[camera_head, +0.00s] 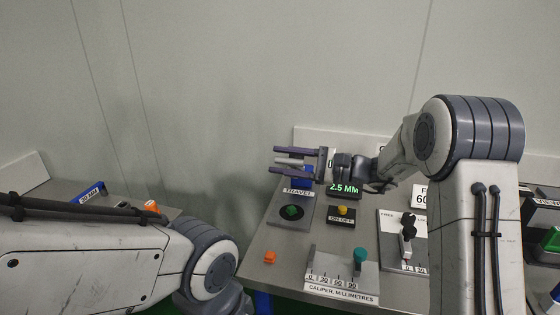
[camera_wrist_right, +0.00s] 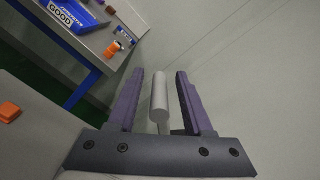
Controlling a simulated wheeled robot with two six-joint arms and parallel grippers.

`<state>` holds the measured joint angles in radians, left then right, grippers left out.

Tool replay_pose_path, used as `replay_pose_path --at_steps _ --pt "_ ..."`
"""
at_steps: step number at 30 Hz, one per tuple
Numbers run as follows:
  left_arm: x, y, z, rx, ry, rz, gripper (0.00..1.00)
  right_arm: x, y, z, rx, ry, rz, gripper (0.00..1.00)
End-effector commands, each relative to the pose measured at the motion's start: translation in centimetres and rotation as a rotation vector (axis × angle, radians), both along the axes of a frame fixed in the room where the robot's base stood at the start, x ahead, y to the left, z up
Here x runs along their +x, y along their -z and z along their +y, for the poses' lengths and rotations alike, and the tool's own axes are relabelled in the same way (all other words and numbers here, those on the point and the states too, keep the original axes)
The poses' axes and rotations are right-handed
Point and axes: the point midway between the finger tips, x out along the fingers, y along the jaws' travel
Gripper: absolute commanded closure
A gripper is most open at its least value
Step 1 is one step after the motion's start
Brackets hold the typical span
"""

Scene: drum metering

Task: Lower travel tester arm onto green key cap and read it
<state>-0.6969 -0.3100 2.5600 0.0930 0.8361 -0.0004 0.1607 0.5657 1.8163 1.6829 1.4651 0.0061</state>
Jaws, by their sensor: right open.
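The travel tester (camera_head: 288,222) is a grey plate labelled TRAVEL with a blue post (camera_head: 304,184) behind it. The green key cap (camera_head: 291,212) sits on a dark round spot on the plate. A grey bar (camera_head: 289,161), apparently the tester's arm, is raised well above the cap. My right gripper (camera_head: 276,160) is open, its purple fingers on either side of the bar. In the right wrist view the bar (camera_wrist_right: 158,100) stands between the fingers (camera_wrist_right: 157,75) with a gap on both sides. The display (camera_head: 344,188) shows green digits, 2.5 MM. My left gripper is out of view.
A yellow button (camera_head: 342,210) on an ON/OFF box stands right of the tester. In front are an orange block (camera_head: 270,257) and a caliper stand (camera_head: 342,285) with a teal knob. A black-knobbed device (camera_head: 407,228) stands right.

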Motion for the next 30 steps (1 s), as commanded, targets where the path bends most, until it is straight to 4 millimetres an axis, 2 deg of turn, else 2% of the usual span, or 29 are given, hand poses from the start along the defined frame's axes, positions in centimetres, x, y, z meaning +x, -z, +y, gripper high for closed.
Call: replay_pose_path --at_steps 9,13,18,26,27,29,30 --pt "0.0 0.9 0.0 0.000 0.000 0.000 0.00 -1.8 0.1 -6.0 -0.001 0.006 -0.001 0.49" --pt "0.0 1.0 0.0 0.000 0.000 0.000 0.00 -2.5 0.1 -7.9 0.000 0.004 0.000 0.49" --pt "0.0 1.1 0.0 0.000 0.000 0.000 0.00 -2.9 0.0 -9.1 0.000 0.002 0.001 0.49" --pt "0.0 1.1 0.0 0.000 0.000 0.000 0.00 -3.0 0.0 -9.2 0.000 0.001 0.001 0.49" --pt "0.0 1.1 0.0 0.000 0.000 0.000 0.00 -3.0 0.0 -9.2 0.000 0.001 0.001 0.57" --pt "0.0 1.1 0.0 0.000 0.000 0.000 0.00 -3.1 0.0 -9.1 -0.003 -0.002 0.002 0.80" --pt "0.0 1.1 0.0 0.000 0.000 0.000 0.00 -3.2 0.1 -8.8 -0.008 -0.007 0.003 0.95"
